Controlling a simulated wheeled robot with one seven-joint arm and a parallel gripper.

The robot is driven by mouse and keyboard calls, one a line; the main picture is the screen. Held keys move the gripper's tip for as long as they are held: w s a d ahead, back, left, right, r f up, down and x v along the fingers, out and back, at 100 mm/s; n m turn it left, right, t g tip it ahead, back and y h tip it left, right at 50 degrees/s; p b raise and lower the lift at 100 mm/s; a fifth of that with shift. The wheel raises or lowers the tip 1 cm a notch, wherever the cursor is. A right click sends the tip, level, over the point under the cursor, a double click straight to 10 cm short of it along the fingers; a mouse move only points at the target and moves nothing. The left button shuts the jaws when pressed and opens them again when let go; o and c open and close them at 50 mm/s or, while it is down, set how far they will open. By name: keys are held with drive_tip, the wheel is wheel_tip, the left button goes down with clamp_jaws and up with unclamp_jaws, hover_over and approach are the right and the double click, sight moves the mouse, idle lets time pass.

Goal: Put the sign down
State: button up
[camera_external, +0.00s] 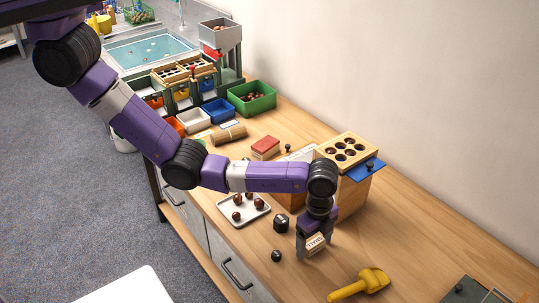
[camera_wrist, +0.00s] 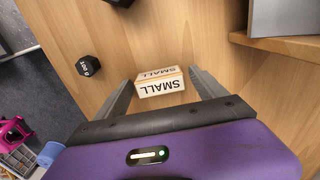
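The sign (camera_external: 315,244) is a small pale wooden block lettered SMALL, at the front right of the counter in the external view. In the wrist view the sign (camera_wrist: 161,86) is between my fingertips, its lettering upside down. My gripper (camera_external: 315,250) points down around the sign. In the wrist view my gripper (camera_wrist: 161,80) has one finger on each side of it, with a narrow gap showing at both sides. The sign appears to stand on the wooden counter; its underside is hidden.
A black weight (camera_external: 281,223) and a smaller one (camera_external: 276,256) stand left of the sign. A white tray (camera_external: 232,222) holds several chestnuts. A wooden box with a holed board (camera_external: 347,140) stands behind.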

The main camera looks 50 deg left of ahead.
sight(315, 242)
drive_tip(key=shift+r, duration=0.15)
wheel_tip(315, 242, up, 12)
idle(0.5)
idle(0.5)
